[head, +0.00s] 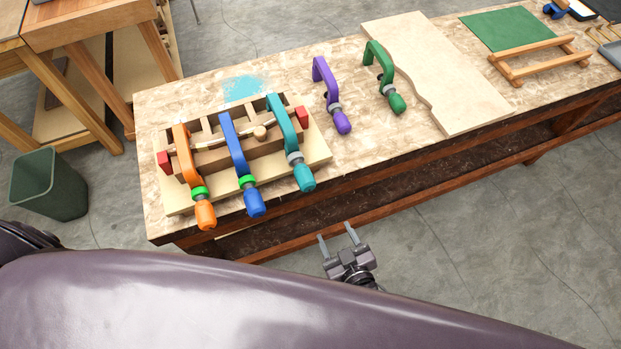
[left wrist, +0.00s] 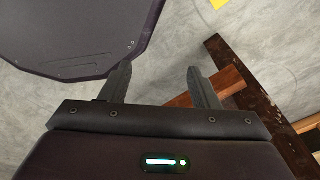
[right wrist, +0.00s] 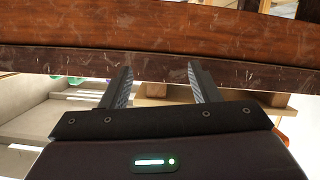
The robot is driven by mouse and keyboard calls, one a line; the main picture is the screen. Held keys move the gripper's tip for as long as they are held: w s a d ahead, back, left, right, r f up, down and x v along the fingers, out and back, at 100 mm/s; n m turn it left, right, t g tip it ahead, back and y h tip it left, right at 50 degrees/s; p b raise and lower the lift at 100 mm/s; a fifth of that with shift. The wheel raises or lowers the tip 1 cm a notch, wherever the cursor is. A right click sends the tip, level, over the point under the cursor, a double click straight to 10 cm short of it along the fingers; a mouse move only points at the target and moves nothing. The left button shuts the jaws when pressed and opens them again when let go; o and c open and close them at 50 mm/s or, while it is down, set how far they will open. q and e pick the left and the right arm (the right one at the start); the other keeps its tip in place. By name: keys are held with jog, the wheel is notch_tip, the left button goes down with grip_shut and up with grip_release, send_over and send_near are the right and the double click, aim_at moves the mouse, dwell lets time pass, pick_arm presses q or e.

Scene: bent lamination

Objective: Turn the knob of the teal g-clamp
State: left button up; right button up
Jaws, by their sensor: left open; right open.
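The teal g-clamp (head: 283,122) stands on the right side of the wooden bending form (head: 320,150), beside a blue clamp (head: 234,145) and an orange clamp (head: 185,155). Its teal knob (head: 304,177) points toward the bench's front edge, below a pale collar. My right gripper (head: 337,238) is open and empty, in front of the bench and apart from the knob. The right wrist view shows its open fingers (right wrist: 161,88) facing the bench's front. My left gripper (left wrist: 160,85) is open and empty in the left wrist view; the head view does not show its fingers.
A pale board (head: 440,90) lies farther right. A green bin (head: 48,185) stands on the floor at left. The floor before the bench is clear.

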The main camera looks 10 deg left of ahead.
aim_at(309, 189)
jog(key=a+r+t+y, duration=0.1)
jog(key=r, duration=0.3)
jog(key=a+r+y, duration=0.1)
jog(key=a+r, duration=0.1)
jog(key=r, duration=0.3)
jog(key=a+r+t, duration=0.1)
jog(key=r, duration=0.3)
jog(key=shift+w+a+r+n+t+y, duration=0.15)
jog(key=shift+w+a+n+t+y, duration=0.15)
jog(key=shift+a+n+y, duration=0.1)
jog(key=p+x, duration=0.1)
jog(key=x, duration=0.5)
jog(key=shift+p, duration=0.3)
jog(key=shift+w+a, duration=0.3)
jog(key=shift+w, duration=0.2)
pick_arm(q)
jog(key=shift+s+r, duration=0.2)
jog(key=shift+r, duration=0.65)
pick_arm(e)
jog(key=c, duration=1)
